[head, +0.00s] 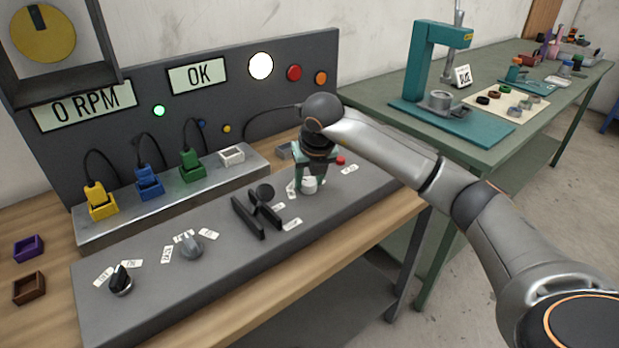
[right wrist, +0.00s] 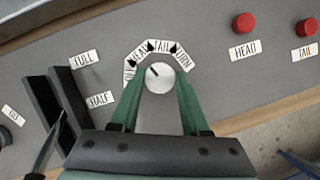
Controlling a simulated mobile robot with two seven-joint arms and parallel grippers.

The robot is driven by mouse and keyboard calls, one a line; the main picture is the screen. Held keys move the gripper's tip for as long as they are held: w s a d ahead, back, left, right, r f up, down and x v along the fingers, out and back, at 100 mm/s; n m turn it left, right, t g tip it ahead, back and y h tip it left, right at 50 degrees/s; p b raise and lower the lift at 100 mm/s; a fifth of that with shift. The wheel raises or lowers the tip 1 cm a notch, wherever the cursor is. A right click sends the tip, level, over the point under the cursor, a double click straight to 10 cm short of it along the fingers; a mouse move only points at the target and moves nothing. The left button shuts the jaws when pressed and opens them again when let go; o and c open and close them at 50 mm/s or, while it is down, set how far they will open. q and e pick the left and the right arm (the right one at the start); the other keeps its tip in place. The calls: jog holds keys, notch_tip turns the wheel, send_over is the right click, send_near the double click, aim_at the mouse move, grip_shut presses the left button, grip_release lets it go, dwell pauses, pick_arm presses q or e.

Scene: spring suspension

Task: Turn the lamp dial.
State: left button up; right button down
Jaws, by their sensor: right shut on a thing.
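The lamp dial is a small round pale knob (head: 309,185) on the grey sloping console, right of the black lever slots. It also shows in the right wrist view (right wrist: 159,76), with a short dark mark pointing to its upper left, toward the fan of labels around it. My right gripper (head: 311,180) reaches down over the dial. Its green fingers (right wrist: 160,80) are shut on the dial, one on each side. My left gripper is not in view.
Black lever slots (right wrist: 68,108) marked FULL and HALF stand close left of the gripper. Red buttons HEAD (right wrist: 244,23) and TAIL (right wrist: 306,27) lie to the right. Two knobs (head: 120,280) (head: 190,243) sit farther left on the console. A lit white lamp (head: 260,66) is on the panel.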

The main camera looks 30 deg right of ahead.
jog(key=c, duration=0.7)
grip_release()
jog(key=o, duration=0.3)
jog(key=v, duration=1.2)
jog(key=shift+s+r, duration=0.15)
jog(key=shift+r, duration=0.1)
jog(key=shift+s, duration=0.1)
